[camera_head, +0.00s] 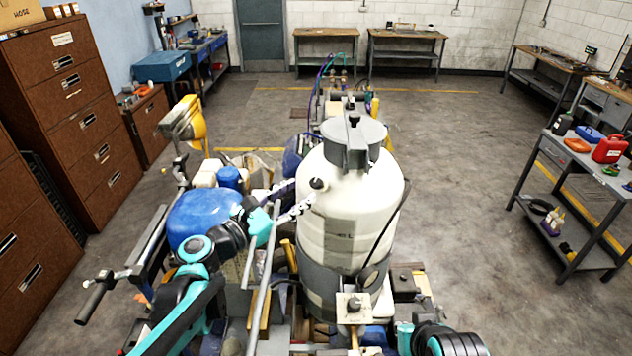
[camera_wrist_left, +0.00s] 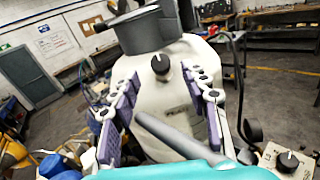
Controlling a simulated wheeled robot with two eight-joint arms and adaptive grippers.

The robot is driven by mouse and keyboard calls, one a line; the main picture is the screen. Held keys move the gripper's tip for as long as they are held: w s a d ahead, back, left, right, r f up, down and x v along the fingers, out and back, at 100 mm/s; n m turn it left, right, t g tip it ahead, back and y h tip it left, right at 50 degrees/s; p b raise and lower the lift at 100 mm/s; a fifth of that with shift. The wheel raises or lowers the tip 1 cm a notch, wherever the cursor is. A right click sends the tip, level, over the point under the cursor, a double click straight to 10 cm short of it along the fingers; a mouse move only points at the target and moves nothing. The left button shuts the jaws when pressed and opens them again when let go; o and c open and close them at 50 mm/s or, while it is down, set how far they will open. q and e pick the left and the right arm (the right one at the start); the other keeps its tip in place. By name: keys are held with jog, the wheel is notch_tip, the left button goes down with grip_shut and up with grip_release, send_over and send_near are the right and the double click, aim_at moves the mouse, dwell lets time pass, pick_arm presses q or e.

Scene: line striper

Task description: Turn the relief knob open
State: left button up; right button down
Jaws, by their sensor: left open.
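A small black knob (camera_head: 319,184) with a light mark sits on the shoulder of the white tank (camera_head: 345,225). It also shows in the left wrist view (camera_wrist_left: 160,64), below the grey lid. My left gripper (camera_head: 303,192) is open and empty, its fingers pointing at this knob. In the left wrist view the knob appears between the two purple-padded fingers (camera_wrist_left: 162,76), near their tips; I see no contact. A second black knob (camera_head: 354,304) sits on a pale box at the tank's lower front. No readable label tells which is the relief knob. My right gripper is out of view.
Grey bars (camera_head: 262,270) stand in front of the tank, close to my left forearm. A blue container (camera_head: 203,216) is left of the tank. A black hose runs down the tank's right side. A shelf cart (camera_head: 585,175) stands right, with open floor between.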

aim_at(314, 184)
pick_arm(q)
jog(key=x, duration=0.7)
jog(key=shift+p, duration=0.4)
jog(key=shift+s, duration=0.15)
grip_shut()
